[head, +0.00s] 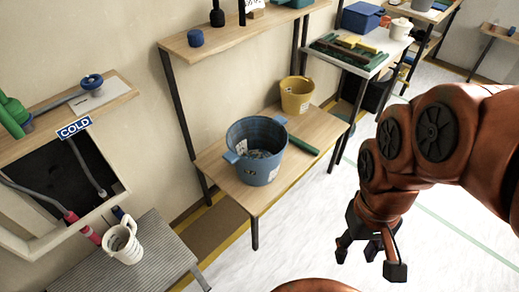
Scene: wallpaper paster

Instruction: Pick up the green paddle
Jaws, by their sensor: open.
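A long green bar (303,144), which may be the green paddle, lies on the wooden lower shelf (238,192) just right of the blue bucket (257,150). Its left end is hidden behind the bucket. Other green flat pieces (338,52) lie on the far white-topped table, too small to tell apart. My gripper (370,257) is open and empty at the lower right, over the white floor, apart from the shelf and the green bar.
A yellow bucket (297,95) stands behind the bar. An upper shelf (240,33) overhangs the lower one on dark posts. A white jug (122,243) stands on a grey slatted table (145,262) at the lower left. The floor (335,215) near my gripper is clear.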

